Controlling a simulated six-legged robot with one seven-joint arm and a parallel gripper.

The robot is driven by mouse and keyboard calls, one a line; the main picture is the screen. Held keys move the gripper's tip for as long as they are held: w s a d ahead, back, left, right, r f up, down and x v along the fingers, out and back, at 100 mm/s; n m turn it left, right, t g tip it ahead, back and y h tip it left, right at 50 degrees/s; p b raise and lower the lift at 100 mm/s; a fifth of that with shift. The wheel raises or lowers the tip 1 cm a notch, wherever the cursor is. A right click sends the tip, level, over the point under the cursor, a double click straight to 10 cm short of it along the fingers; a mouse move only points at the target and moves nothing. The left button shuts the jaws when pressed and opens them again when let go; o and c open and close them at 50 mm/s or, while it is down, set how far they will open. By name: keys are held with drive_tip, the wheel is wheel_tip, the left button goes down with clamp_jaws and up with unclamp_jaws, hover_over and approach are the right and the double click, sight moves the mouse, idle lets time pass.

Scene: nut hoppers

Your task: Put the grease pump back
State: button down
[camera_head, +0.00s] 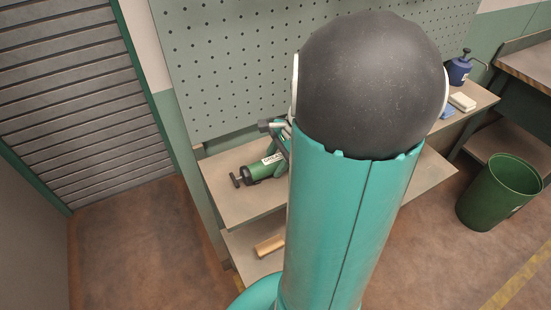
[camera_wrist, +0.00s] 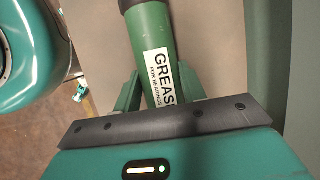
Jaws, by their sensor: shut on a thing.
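The grease pump (camera_head: 262,169) is a green cylinder with a white label and a dark handle at its left end. It lies level at the upper shelf board, under the pegboard; I cannot tell whether it rests on the board or is just above it. My gripper (camera_wrist: 160,90) is shut on the pump body (camera_wrist: 147,35), with a green finger on each side near the GREASE label. In the head view my arm hides the pump's right end and most of the gripper.
The shelf (camera_head: 225,197) has a wooden block (camera_head: 269,246) on its lower board. A blue pump can (camera_head: 459,68) and a pale block (camera_head: 462,102) stand at its right end. A green bin (camera_head: 497,192) is on the floor at right. The pegboard (camera_head: 225,60) rises behind.

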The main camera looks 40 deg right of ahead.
drive_tip(key=shift+w+f, duration=0.15)
drive_tip(key=shift+w, duration=0.05)
drive_tip(key=c, duration=1)
unclamp_jaws()
drive_tip(key=shift+c, duration=0.2)
drive_tip(key=shift+o, duration=1.1)
drive_tip(key=shift+s, duration=0.15)
drive_tip(key=v, duration=1.2)
drive_tip(key=a+r+n+t+h, duration=0.1)
drive_tip(key=a+r+n+h, duration=0.1)
drive_tip(key=a+n, duration=0.8)
drive_tip(key=s+a+r+n+t+h, duration=0.1)
drive_tip(key=a+r+n, duration=0.1)
drive_tip(key=a+n, duration=0.9)
drive_tip(key=a, duration=0.6)
drive_tip(key=shift+s+t+h, duration=0.35)
drive_tip(key=shift+t+h, duration=0.05)
